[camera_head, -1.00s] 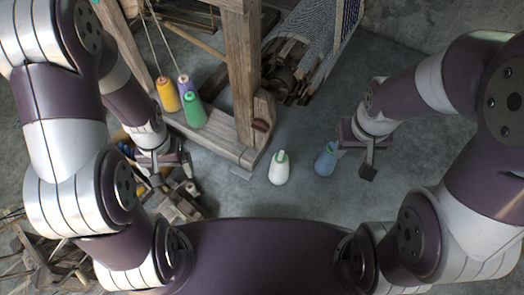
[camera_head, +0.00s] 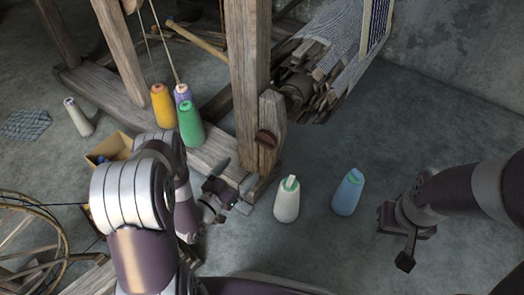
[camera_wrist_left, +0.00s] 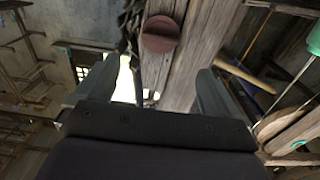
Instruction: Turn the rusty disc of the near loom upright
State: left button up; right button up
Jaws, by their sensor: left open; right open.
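The rusty disc (camera_head: 265,139) is a small red-brown round piece on the lower end of the near loom's wooden post (camera_head: 248,70). In the left wrist view the disc (camera_wrist_left: 160,34) lies ahead on a wooden beam, near the top and roughly between the fingers. My left gripper (camera_head: 222,188) is open and empty, to the left of and below the disc in the head view. It also shows in the left wrist view (camera_wrist_left: 155,75) with its fingers apart and not touching the disc. My right gripper (camera_head: 407,238) is open and empty, over the floor at the right.
Yellow (camera_head: 163,106), purple (camera_head: 182,93) and green (camera_head: 191,124) cones stand on the loom's base beam. A spoked wheel (camera_head: 30,240) is at lower left. Floor at right is clear.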

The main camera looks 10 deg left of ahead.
aim_at(262, 145)
pick_arm(q)
jog(key=b+x, duration=0.5)
jog(key=x, duration=0.6)
jog(key=shift+f, duration=0.1)
jog(key=c, duration=1)
